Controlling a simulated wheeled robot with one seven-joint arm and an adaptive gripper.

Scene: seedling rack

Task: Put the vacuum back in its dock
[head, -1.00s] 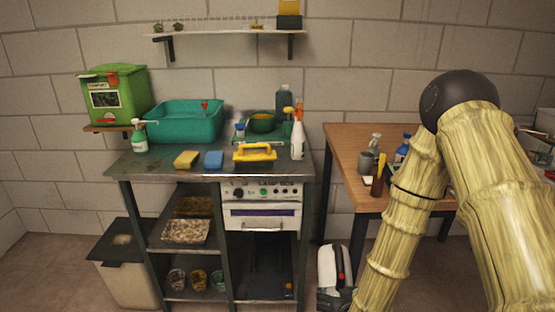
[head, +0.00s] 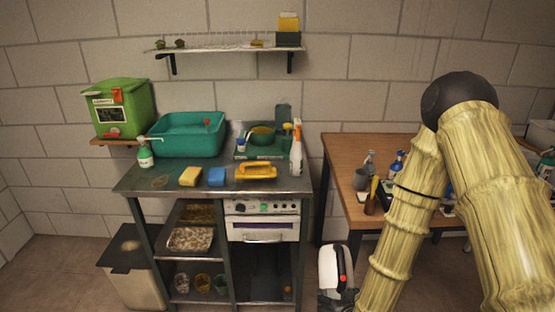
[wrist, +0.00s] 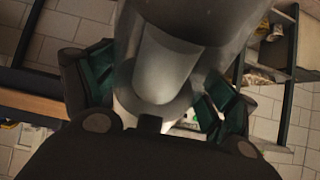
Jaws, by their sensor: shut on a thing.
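The vacuum is a white and dark handheld body with a red button (head: 333,268), low in the head view beside my arm and in front of the gap between the two tables. In the wrist view its grey, partly see-through body (wrist: 168,65) fills the middle. My gripper (wrist: 158,98) is shut on it, with a dark, green-padded finger on each side. The gripper itself cannot be made out in the head view. I cannot identify the dock with certainty in either view.
A metal bench (head: 160,185) carries a teal tub (head: 188,138), sponges, a yellow-handled tool and spray bottles. An oven (head: 262,225) and shelves sit beneath it. A wooden table (head: 342,165) is at right, a bin (head: 130,275) at lower left. A wall shelf (head: 222,49) hangs above.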

